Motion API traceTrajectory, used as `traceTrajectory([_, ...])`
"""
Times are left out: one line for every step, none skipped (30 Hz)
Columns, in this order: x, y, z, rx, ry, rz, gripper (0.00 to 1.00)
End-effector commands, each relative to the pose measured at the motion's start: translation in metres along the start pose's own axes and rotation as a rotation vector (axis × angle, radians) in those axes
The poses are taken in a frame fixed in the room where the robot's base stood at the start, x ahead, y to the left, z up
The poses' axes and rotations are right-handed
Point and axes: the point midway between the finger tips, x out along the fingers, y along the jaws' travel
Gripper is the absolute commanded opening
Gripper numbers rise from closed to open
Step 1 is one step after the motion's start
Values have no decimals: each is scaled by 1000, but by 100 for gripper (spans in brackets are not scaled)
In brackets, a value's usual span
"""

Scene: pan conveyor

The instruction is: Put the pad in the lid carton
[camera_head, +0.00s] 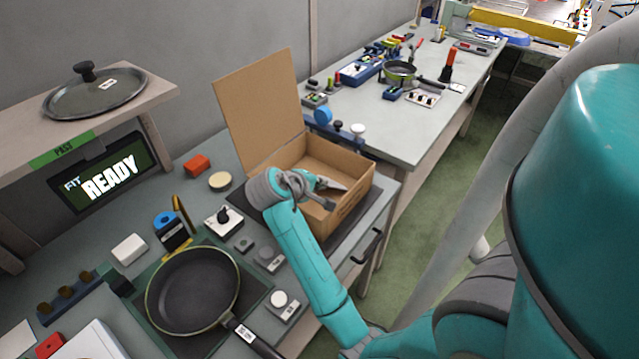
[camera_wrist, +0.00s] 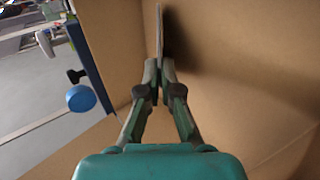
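The lid carton (camera_head: 357,196) is an open cardboard box with its flap raised at the back, standing on the grey bench. My gripper (camera_head: 320,183) is over the carton's opening, tilted. In the wrist view my gripper (camera_wrist: 159,78) has its fingers closed together on a thin grey pad (camera_wrist: 159,35), seen edge-on. The pad stands out beyond the fingertips, close to the brown cardboard wall. In the head view the pad (camera_head: 332,184) shows only as a small grey sliver, and my wrist hides part of the carton.
A black frying pan (camera_head: 193,289) lies on the near bench. A glass lid (camera_head: 96,93) rests on the shelf above the READY sign (camera_head: 108,174). Small parts surround the pan. A second bench (camera_head: 431,125) with tools stands behind the carton.

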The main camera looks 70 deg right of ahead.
Motion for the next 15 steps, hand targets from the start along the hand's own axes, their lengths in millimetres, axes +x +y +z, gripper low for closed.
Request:
traceTrajectory([0,0,0,0,0,0,0])
traceTrajectory([0,0,0,0,0,0,0])
traceTrajectory([0,0,0,0,0,0,0])
traceTrajectory([0,0,0,0,0,0,0])
traceTrajectory([1,-1,0,-1,0,0,0])
traceTrajectory([1,-2,0,-1,-1,-1,0])
traceTrajectory([2,-2,0,-1,-1,-1,5])
traceTrajectory([1,-2,0,-1,0,0,12])
traceTrajectory([1,-2,0,-1,0,0,22])
traceTrajectory([1,-2,0,-1,0,0,30])
traceTrajectory([1,-2,0,-1,0,0,31])
traceTrajectory([1,-2,0,-1,0,0,31])
traceTrajectory([1,-2,0,-1,0,0,31])
traceTrajectory([1,-2,0,-1,0,0,31])
traceTrajectory([1,-2,0,-1,0,0,31])
